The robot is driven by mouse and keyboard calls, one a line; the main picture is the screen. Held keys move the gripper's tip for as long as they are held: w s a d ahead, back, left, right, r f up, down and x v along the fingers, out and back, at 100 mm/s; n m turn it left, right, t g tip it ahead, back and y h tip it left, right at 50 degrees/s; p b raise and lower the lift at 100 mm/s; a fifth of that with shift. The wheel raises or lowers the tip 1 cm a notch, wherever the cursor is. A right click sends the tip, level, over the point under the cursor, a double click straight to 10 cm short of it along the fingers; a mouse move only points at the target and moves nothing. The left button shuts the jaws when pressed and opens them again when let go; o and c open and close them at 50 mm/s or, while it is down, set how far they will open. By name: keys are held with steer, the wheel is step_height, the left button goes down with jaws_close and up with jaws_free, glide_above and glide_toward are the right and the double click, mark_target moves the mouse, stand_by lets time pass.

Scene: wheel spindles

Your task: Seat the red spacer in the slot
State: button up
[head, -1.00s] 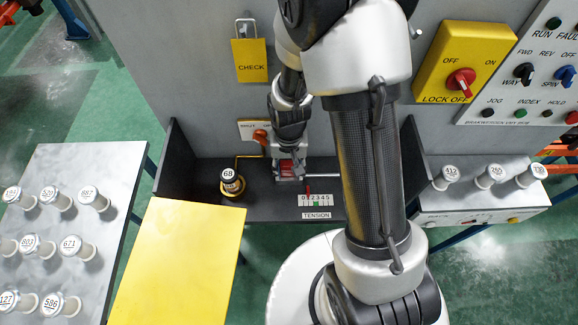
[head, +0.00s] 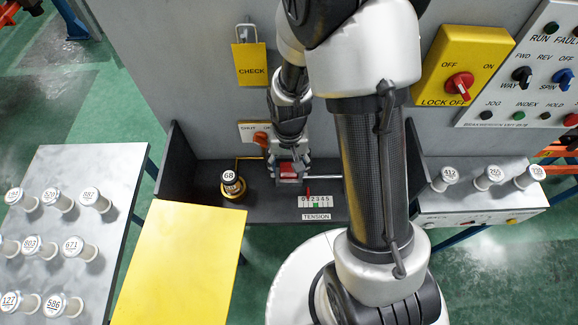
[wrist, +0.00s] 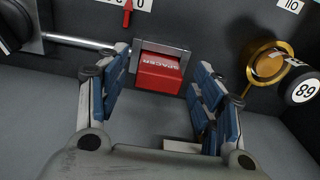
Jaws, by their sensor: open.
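The red spacer (wrist: 160,74), lettered SPACER, sits within a grey metal frame (wrist: 172,47) at the slot. The frame's rim shows along its far side. In the wrist view I cannot tell how deep the spacer sits. My gripper (wrist: 162,62) is open, with blue-padded fingers on both sides of the spacer and visible gaps between them and it. In the head view the spacer (head: 289,171) shows red below my gripper (head: 289,163); the slot is mostly hidden there.
A spool marked 68 (head: 230,182) stands on a brass holder left of the spacer. A metal rod (wrist: 78,42) runs to the frame. A tension scale (head: 315,201) lies in front. White spools stand on side tables; a yellow panel (head: 180,262) is at front left.

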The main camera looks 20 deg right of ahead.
step_height(320, 180, up, 5)
steer(key=shift+r+p, duration=0.15)
steer(key=shift+p, duration=0.6)
